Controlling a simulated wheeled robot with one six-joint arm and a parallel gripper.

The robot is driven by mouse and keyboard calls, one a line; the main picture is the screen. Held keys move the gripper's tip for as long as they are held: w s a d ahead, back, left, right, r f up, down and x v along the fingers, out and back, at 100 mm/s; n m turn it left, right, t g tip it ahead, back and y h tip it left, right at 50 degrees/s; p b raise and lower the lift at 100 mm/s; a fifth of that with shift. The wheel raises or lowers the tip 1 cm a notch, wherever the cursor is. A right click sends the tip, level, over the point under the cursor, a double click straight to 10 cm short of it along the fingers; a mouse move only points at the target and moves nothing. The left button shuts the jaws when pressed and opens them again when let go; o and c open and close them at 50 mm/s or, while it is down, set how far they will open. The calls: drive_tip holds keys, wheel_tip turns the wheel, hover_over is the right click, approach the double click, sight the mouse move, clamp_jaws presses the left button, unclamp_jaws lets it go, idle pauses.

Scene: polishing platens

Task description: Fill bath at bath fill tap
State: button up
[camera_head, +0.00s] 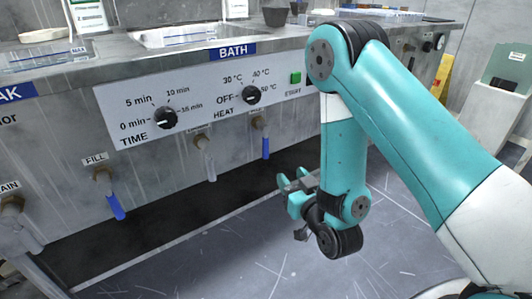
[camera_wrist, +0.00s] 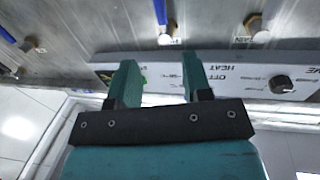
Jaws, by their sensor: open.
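The bath (camera_head: 150,42) is a sunken basin in the counter above the BATH sign; its water level is unclear. Below its control panel, the bath fill tap (camera_head: 265,145) has a brass body and a blue lever hanging straight down. Its blue lever also shows in the upside-down wrist view (camera_wrist: 160,12), beyond and above the fingertips. My gripper (camera_head: 297,184) is open and empty, lower and to the right of the tap, apart from it. Its two teal fingers show in the wrist view (camera_wrist: 160,78) with nothing between them.
A grey-lever tap (camera_head: 207,160) hangs just left of the bath fill tap. Another blue-lever tap, labelled FILL (camera_head: 110,190), is farther left. The panel has a time knob (camera_head: 165,118), heat knob (camera_head: 251,95) and green button (camera_head: 296,78). The floor (camera_head: 240,255) below is clear.

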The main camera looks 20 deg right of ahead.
sight(267, 147)
drive_tip(key=w, duration=0.4)
drive_tip(key=w+a+p, duration=0.1)
drive_tip(key=w, duration=0.8)
drive_tip(key=shift+w+a+r, duration=0.15)
drive_tip(key=shift+a+r, duration=0.05)
drive_tip(key=shift+r, duration=0.1)
drive_tip(key=w+p, duration=0.1)
drive_tip(key=p, duration=0.2)
drive_tip(key=shift+w+a, duration=0.15)
drive_tip(key=shift+w, duration=0.05)
drive_tip(key=shift+w+a+f+p, duration=0.1)
drive_tip(key=shift+w+f+p, duration=0.15)
drive_tip(key=shift+w+p, duration=0.4)
drive_tip(key=shift+c, duration=0.2)
clamp_jaws()
